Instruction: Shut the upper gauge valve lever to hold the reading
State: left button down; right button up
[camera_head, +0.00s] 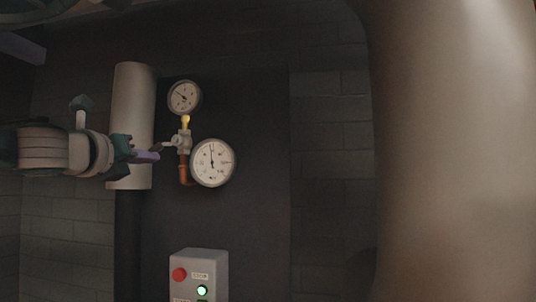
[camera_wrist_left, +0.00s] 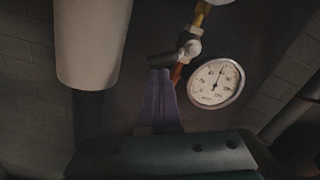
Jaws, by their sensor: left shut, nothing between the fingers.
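The upper gauge (camera_head: 184,97) is a small round dial on a yellow fitting (camera_head: 186,121). Below it is a metal valve body (camera_head: 184,141), also in the left wrist view (camera_wrist_left: 192,46). A grey lever (camera_head: 168,146) sticks out to the left from the valve; it shows as a short dark bar in the left wrist view (camera_wrist_left: 161,60). My left gripper (camera_head: 156,156) has its purple fingers together, empty, at the lever's left end. In the left wrist view the fingertips (camera_wrist_left: 161,72) are just below the lever; whether they touch it I cannot tell. My right gripper is not in view.
A larger gauge (camera_head: 212,163) sits to the lower right of the valve, beside a copper pipe (camera_head: 184,168). A thick pale insulated pipe (camera_head: 133,90) stands close on the left. A control box (camera_head: 200,274) with red and green buttons is below.

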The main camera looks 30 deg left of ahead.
pick_arm(q)
jog(key=shift+s+a+r+m+p, duration=0.2)
jog(key=shift+a+r+m+p, duration=0.2)
jog(key=shift+a+r+p, duration=0.4)
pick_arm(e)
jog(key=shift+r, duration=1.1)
pick_arm(q)
jog(key=shift+r, duration=0.25)
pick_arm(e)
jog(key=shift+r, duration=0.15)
